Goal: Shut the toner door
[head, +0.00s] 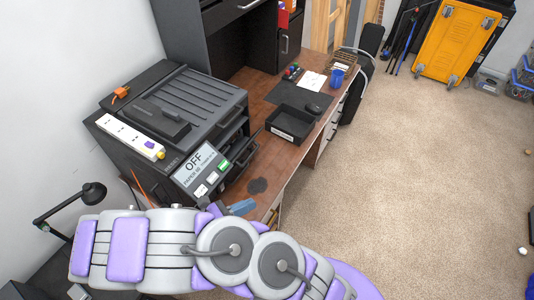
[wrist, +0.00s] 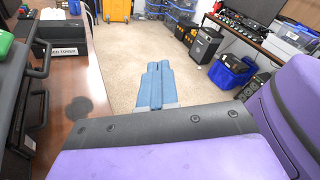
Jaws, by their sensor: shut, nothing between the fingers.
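The dark printer (head: 190,100) stands on the left of the desk in the head view, with a panel reading OFF (head: 193,165) on its front corner. Dark parts with bar handles (head: 243,155) jut from its front side; I cannot tell for sure which is the toner door. These bar handles (wrist: 42,68) also show at the left of the wrist view. My gripper (head: 240,207) is over the desk's near edge, in front of the printer and apart from it. Its blue fingers (wrist: 158,80) are together and empty in the wrist view, pointing over the floor.
A labelled black tray (head: 289,127) sits on the desk, with a dark mat, mouse and blue cup (head: 337,76) beyond. A dark round patch (head: 257,186) lies on the desk near my gripper. Carpet at right is mostly clear.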

